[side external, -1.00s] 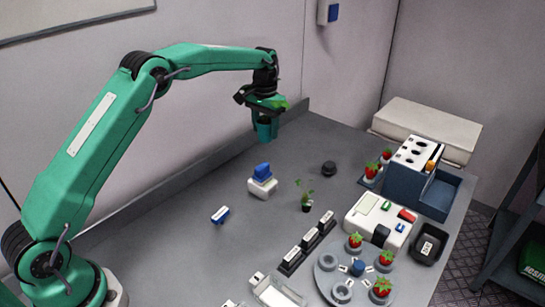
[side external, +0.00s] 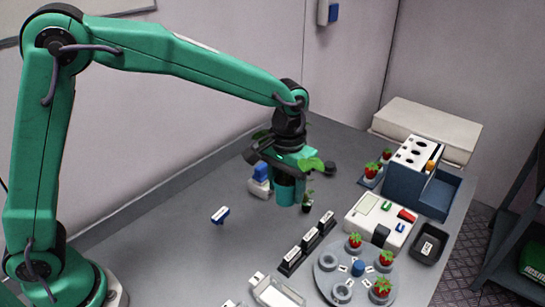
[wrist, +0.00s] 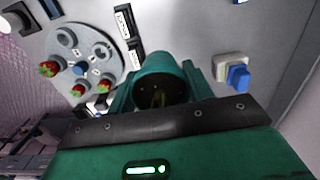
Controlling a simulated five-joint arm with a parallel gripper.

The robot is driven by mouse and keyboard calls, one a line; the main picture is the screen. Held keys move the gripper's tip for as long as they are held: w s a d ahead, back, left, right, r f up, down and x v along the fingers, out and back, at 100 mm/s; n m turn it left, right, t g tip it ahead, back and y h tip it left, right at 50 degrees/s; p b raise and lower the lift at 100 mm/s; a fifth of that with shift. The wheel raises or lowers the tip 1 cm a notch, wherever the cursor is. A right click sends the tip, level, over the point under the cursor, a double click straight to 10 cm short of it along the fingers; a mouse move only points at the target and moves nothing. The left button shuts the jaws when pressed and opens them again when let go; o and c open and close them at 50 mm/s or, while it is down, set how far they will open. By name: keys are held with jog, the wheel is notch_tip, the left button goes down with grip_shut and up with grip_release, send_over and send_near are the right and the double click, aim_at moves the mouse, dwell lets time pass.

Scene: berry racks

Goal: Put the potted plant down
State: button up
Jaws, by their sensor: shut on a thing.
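The potted plant (side external: 312,163) is held in my gripper (side external: 289,193), with green leaves sticking out on both sides of the wrist. In the wrist view, a teal pot (wrist: 160,68) sits between the fingers with its opening toward the camera and dim greenery inside. The gripper is shut on it. It is above the middle of the table, in front of the blue-and-white block; the gap to the table is hard to judge.
A blue-and-white block (side external: 259,188) stands behind the gripper. A row of black labelled blocks (side external: 305,243) and a round grey rack (side external: 325,262) with strawberries lie at front right. A small blue-and-white piece (side external: 220,215) lies left. The table (side external: 180,255) is clear at left.

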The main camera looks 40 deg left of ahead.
jog(key=s+d+f, duration=0.1)
jog(key=s, duration=0.8)
jog(key=s+d, duration=0.2)
jog(key=s, duration=0.7)
jog(key=shift+d+f, duration=0.25)
jog(key=shift+f, duration=0.15)
jog(key=w+a+f, duration=0.2)
jog(key=w, duration=0.1)
jog(key=w+a+f, duration=0.2)
jog(key=w, duration=0.1)
jog(key=w+a+f, duration=0.2)
jog(key=w+f, duration=0.1)
jog(key=shift+w+a, duration=0.15)
jog(key=shift+a, duration=0.25)
jog(key=shift+f, duration=2)
jog(key=shift+f, duration=0.1)
jog(key=o, duration=1)
